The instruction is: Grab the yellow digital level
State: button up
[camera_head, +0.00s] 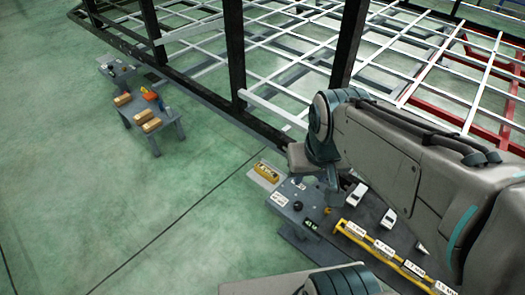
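A small yellow box-shaped thing (267,172) with dark marks on its side lies on a pale plate at the left corner of the near grey table; it looks like the yellow digital level, but it is too small to read. My arm reaches in from the right over this table. My gripper (312,178) is at the arm's end, just right of the yellow thing and apart from it in the picture. Its fingertips are small and partly hidden by the wrist, so its opening does not show clearly.
The black and white trailer frame (240,100) stands behind. A small table (158,139) with brown blocks is farther left. Green floor is clear at left.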

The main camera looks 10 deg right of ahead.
aim_at(268, 174)
jog(key=u, duration=0.95)
jog(key=i, duration=3.1)
jog(key=z, duration=4.35)
